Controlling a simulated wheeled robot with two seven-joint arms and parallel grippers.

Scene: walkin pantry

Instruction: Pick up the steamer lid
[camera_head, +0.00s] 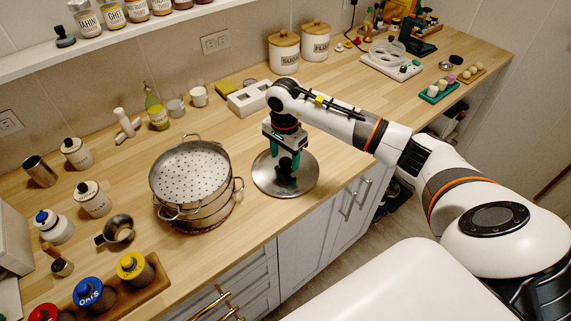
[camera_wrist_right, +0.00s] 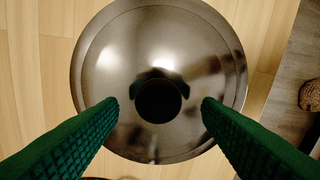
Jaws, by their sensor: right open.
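The steamer lid (camera_head: 261,181) is a round, shiny metal disc with a dark knob at its centre. It lies on the wooden counter, right of the steamer pot (camera_head: 196,190). My right gripper (camera_head: 287,166) points down over the lid. In the right wrist view the lid (camera_wrist_right: 120,50) fills the middle, with its black knob (camera_wrist_right: 158,101) between the open green fingers of my right gripper (camera_wrist_right: 158,110). The fingers stand apart from the knob on both sides. Their exact height above the lid is hard to tell. My left gripper is not in view.
The steamer pot has a perforated top and side handles. A metal measuring cup (camera_head: 118,229) and several jars stand to its left. Sugar (camera_head: 284,53) and flour (camera_head: 315,41) canisters stand at the back. The counter's front edge runs close to the lid, with cabinets (camera_head: 318,243) below.

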